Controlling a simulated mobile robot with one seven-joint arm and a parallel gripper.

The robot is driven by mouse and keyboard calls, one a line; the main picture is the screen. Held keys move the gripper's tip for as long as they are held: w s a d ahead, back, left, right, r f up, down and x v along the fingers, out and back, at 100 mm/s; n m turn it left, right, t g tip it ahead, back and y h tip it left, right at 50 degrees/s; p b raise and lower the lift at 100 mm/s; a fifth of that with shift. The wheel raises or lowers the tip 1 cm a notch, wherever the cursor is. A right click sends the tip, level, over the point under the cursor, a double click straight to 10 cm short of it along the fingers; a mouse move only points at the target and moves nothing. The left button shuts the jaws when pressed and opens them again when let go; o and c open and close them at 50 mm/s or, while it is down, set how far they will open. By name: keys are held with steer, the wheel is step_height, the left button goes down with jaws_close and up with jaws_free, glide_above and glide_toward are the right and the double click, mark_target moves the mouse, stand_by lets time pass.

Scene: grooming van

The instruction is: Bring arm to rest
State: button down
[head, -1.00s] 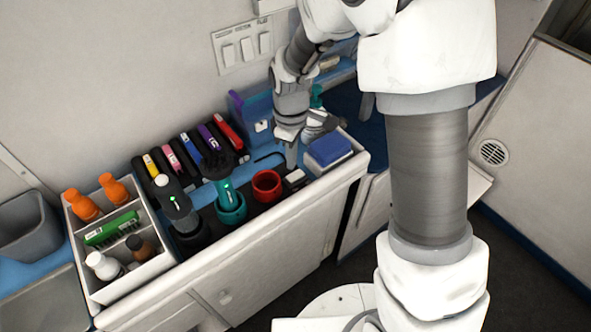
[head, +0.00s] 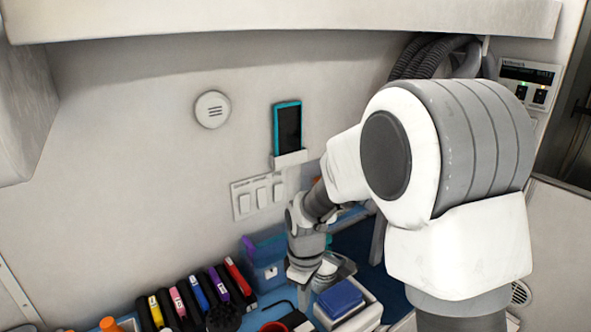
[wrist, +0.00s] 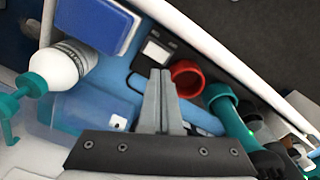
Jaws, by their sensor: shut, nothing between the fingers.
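My gripper (head: 304,300) is low over the counter in the head view, between the clear blue bin and a white tray with a blue block (head: 340,298). In the wrist view my gripper's two grey fingers (wrist: 162,78) are together, with nothing between them. My white and grey arm fills the right of the head view and reaches down and away to the counter. The fingertips point toward a red cup (wrist: 187,75) and a small black-and-white item (wrist: 154,53), apparently without touching them.
A row of coloured-handled tools (head: 191,296) stands left of my gripper. A clear blue bin (head: 266,262) is close behind it. A white bottle with a teal pump (wrist: 54,68) and a teal-handled tool (wrist: 228,112) flank it. Wall switches (head: 258,195) and a phone (head: 288,128) are above.

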steer(key=s+d+r+m+t, duration=0.1)
steer(key=s+d+r+m, duration=0.3)
steer(key=s+r, duration=0.2)
steer(key=s+d+r+m+t+p, duration=0.1)
steer(key=s+d+r+m+t, duration=0.1)
steer(key=s+d+r+m, duration=0.2)
steer(key=s+d+r+m+t+p, duration=0.1)
steer(key=s+d+r+m+t, duration=0.1)
steer(key=s+r, duration=0.6)
step_height(320, 180, up, 4)
steer(key=shift+s+d+f+m, duration=0.1)
steer(key=shift+s+d+m, duration=0.15)
steer(key=shift+d+m, duration=0.75)
steer(key=shift+a, duration=0.1)
steer(key=w+a+f+n+g+y+b, duration=0.1)
steer(key=w+a+f+n+b, duration=0.2)
steer(key=w+f, duration=0.5)
steer(key=w+a+f+n+g+b, duration=0.1)
steer(key=w+a+f+n+b, duration=0.2)
steer(key=w+a+f+b, duration=0.2)
steer(key=w+f+b, duration=0.1)
steer(key=w+f, duration=0.2)
steer(key=shift+w+a+f+n+g+y, duration=0.2)
steer(key=shift+w+f+n+g+y, duration=0.1)
steer(key=shift+y, duration=0.1)
